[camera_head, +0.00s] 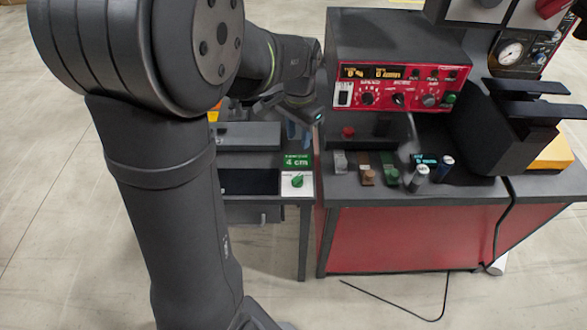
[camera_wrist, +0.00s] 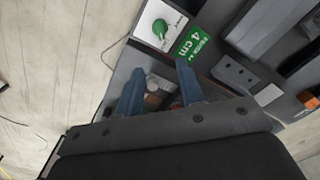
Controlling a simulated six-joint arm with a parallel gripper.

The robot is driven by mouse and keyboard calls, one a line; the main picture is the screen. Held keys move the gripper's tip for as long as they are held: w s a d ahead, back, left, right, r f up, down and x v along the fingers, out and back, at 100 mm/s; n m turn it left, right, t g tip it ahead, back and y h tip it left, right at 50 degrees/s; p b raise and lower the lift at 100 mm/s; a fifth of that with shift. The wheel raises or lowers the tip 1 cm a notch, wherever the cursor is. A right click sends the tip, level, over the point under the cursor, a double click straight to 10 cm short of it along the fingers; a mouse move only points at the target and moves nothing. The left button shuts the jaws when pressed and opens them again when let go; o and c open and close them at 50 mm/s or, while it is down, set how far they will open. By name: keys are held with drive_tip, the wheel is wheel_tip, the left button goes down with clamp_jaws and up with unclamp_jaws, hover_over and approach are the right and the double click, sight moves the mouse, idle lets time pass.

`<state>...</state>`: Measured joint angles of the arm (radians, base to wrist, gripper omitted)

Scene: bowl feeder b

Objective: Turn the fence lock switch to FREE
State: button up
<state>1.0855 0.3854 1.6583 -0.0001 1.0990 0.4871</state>
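A green rotary knob on a white plate (camera_head: 297,181) sits at the front right corner of the small dark table; it looks like the fence lock switch, but its lettering is too small to read. The knob (camera_wrist: 159,28) also shows near the top of the wrist view, beside a green "4 cm" sign (camera_wrist: 195,47). I cannot tell which position it points to. My gripper (camera_head: 298,132) hangs over the back right part of the small table, behind the sign and apart from the knob. In the wrist view its blue fingers (camera_wrist: 160,68) are spread with nothing gripped between them.
A red control panel (camera_head: 400,87) with several knobs stands on the bench to the right. Several small blocks and cylinders lie on the bench top (camera_head: 340,188). A dark block (camera_head: 248,136) lies on the small table. The floor in front is mostly clear.

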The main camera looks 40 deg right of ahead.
sight(298, 177)
wheel_tip(298, 177, down, 16)
drive_tip(key=shift+r, duration=0.15)
idle(0.3)
clamp_jaws()
